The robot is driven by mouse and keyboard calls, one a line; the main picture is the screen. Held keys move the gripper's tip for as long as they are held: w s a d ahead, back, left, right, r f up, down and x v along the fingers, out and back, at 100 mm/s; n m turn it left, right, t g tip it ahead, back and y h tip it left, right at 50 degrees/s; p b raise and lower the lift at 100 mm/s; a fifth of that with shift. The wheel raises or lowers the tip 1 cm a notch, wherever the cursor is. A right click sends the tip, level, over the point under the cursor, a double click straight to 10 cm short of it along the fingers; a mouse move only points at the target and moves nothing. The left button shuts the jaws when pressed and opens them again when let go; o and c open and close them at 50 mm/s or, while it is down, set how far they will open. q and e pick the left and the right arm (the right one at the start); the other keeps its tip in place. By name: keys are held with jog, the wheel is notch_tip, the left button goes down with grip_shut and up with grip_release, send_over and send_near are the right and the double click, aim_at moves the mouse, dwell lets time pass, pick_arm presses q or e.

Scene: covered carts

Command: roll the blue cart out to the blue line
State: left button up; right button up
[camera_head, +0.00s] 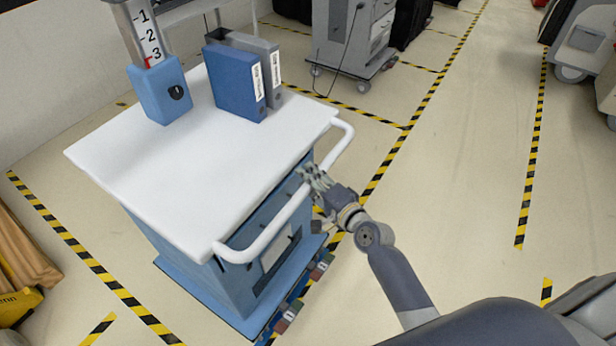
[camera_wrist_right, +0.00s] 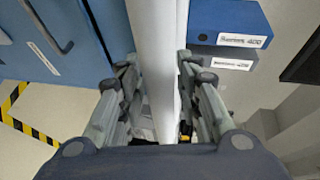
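The blue cart (camera_head: 235,260) with a white top (camera_head: 200,190) stands at the left centre of the head view. A white push handle (camera_head: 275,225) runs along its near right side. My right gripper (camera_head: 308,178) is at the far half of this handle. In the right wrist view the white handle (camera_wrist_right: 165,60) passes between the fingers of my right gripper (camera_wrist_right: 158,68). The fingers are spread on either side of the bar, with a gap on the left. My left gripper is not in view. No blue line shows on the floor.
Blue binder (camera_head: 232,85), grey binder (camera_head: 262,60) and blue box (camera_head: 160,90) stand on the cart. A grey cart (camera_head: 350,40) is behind. Brown covered goods (camera_head: 20,250) lie at left. Black-yellow tape (camera_head: 400,145) marks the floor; the right aisle (camera_head: 460,170) is clear.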

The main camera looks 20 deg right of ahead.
jog(key=shift+a, duration=0.1)
jog(key=v, duration=1.1)
jog(key=shift+s, duration=0.2)
jog(key=shift+r, duration=0.1)
